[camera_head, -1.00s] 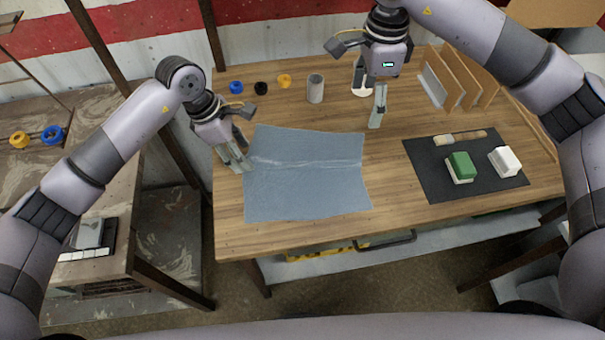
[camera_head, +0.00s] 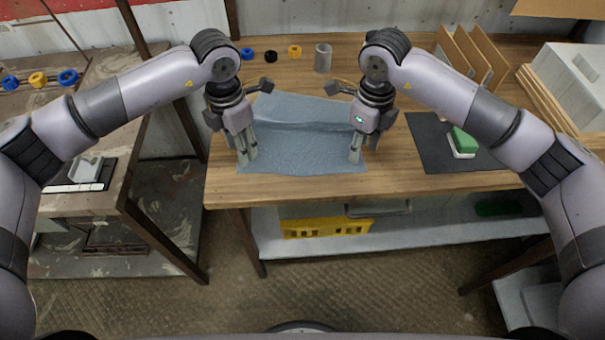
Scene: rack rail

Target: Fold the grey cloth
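The grey cloth (camera_head: 300,150) lies spread on the wooden table, with a crease running across its middle. My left gripper (camera_head: 247,162) points down over the cloth's front left corner area. My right gripper (camera_head: 355,160) points down over the cloth's front right corner area. Both sets of fingertips are at or just above the cloth. I cannot tell whether either gripper is shut on it, and the fingers hide parts of its side edges.
Blue, black and yellow rings and a grey cylinder (camera_head: 323,58) stand at the back. A dark mat (camera_head: 428,150) with a green-and-white block (camera_head: 463,143) lies to the right. Upright wooden dividers (camera_head: 470,55) stand back right. The table's front edge is close to the cloth.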

